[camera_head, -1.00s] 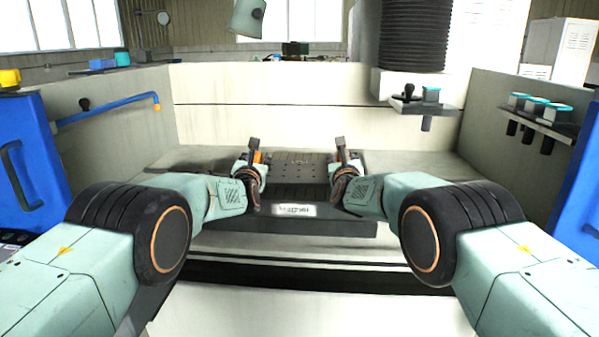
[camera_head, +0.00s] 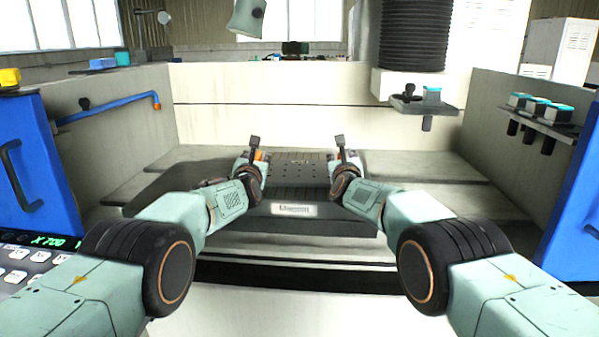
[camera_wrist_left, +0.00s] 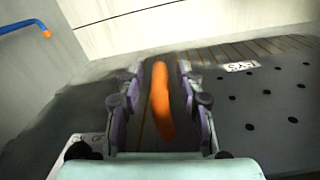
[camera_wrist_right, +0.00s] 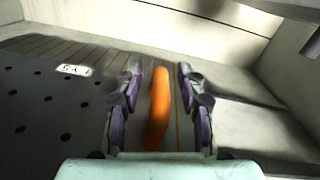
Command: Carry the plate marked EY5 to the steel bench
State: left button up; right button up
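The plate marked EY5 (camera_head: 297,174) is a dark flat slab with rows of holes and a small white tag near its far edge. The tag also shows in the left wrist view (camera_wrist_left: 242,66) and the right wrist view (camera_wrist_right: 74,70). The plate has an orange handle on each side: left (camera_wrist_left: 160,100) and right (camera_wrist_right: 158,110). My left gripper (camera_head: 254,152) is open, with its fingers on either side of the left handle and gaps visible. My right gripper (camera_head: 340,152) is open around the right handle in the same way. The steel bench cannot be made out.
The plate lies in a pale machine tub with high walls (camera_head: 275,115). A black bellows column (camera_head: 414,35) hangs at back right, above a small shelf (camera_head: 425,106). A blue hose (camera_head: 105,109) runs along the left wall. Blue doors (camera_head: 42,150) flank the front.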

pick_arm(q)
jog(key=shift+r, duration=0.1)
jog(key=c, duration=0.3)
pick_arm(e)
jog(key=shift+r, duration=0.1)
jog(key=shift+c, duration=1.4)
pick_arm(q)
grip_shut()
pick_arm(e)
grip_shut()
pick_arm(q)
jog(key=shift+r, duration=0.2)
pick_arm(e)
jog(key=shift+r, duration=0.2)
pick_arm(q)
jog(key=shift+w, duration=0.1)
pick_arm(e)
jog(key=shift+w, duration=0.1)
